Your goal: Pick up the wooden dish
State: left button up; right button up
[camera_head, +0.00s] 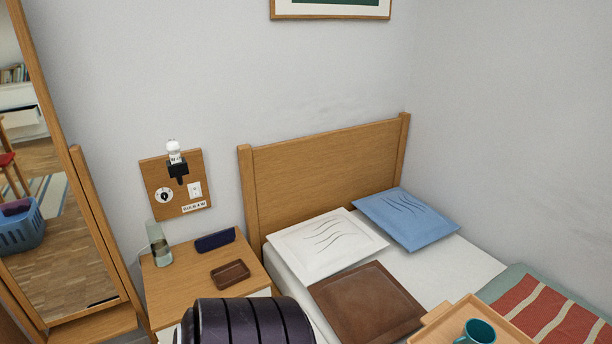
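The wooden dish (230,274) is a small, dark brown, rectangular dish with a raised rim. It lies on top of the nightstand (190,262), toward its right front part. A dark ribbed cylindrical part of my own body shows at the bottom middle, in front of the nightstand, and hides part of its front. Neither of my grippers shows in the head view.
The bed with a white pillow (325,244), brown pillow (367,306) and tray (440,325) is at right. A mirror (60,200) stands at left.

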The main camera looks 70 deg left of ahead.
aim_at(227, 275)
jog(key=u, duration=2.9)
